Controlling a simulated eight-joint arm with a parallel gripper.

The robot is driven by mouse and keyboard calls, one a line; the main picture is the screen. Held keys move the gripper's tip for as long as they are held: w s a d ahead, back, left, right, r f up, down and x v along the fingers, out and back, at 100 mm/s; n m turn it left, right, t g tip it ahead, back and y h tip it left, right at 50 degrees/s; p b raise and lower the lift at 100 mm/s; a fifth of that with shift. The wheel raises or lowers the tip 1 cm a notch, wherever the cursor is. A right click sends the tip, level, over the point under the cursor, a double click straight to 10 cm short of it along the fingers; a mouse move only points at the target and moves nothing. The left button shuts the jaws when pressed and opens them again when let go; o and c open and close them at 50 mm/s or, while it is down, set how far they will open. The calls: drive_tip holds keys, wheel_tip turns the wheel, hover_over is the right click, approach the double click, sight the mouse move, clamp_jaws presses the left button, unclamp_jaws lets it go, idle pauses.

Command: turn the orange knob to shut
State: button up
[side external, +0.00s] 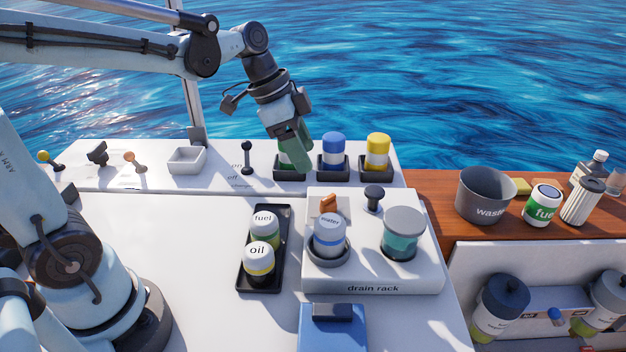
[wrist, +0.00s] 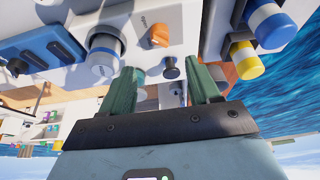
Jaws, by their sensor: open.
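The orange knob (side external: 328,204) stands on the back left of the white drain rack (side external: 372,288), behind the water jar. In the wrist view the orange knob (wrist: 158,36) is near the top middle, beyond the fingertips and apart from them.
Beside the knob are a dark round knob (side external: 374,194), the water jar (side external: 329,233) and a teal jar (side external: 402,238). Blue-capped (side external: 333,148) and yellow-capped (side external: 377,150) containers stand on the back ledge. A fuel and oil tray (side external: 243,276) lies left.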

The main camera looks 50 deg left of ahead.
sight(328, 203)
drive_tip(key=x, duration=1.1)
drive_tip(key=shift+w+d+f, duration=0.1)
drive_tip(key=shift+f, duration=0.25)
drive_tip(key=shift+c, duration=0.2)
drive_tip(key=c, duration=1)
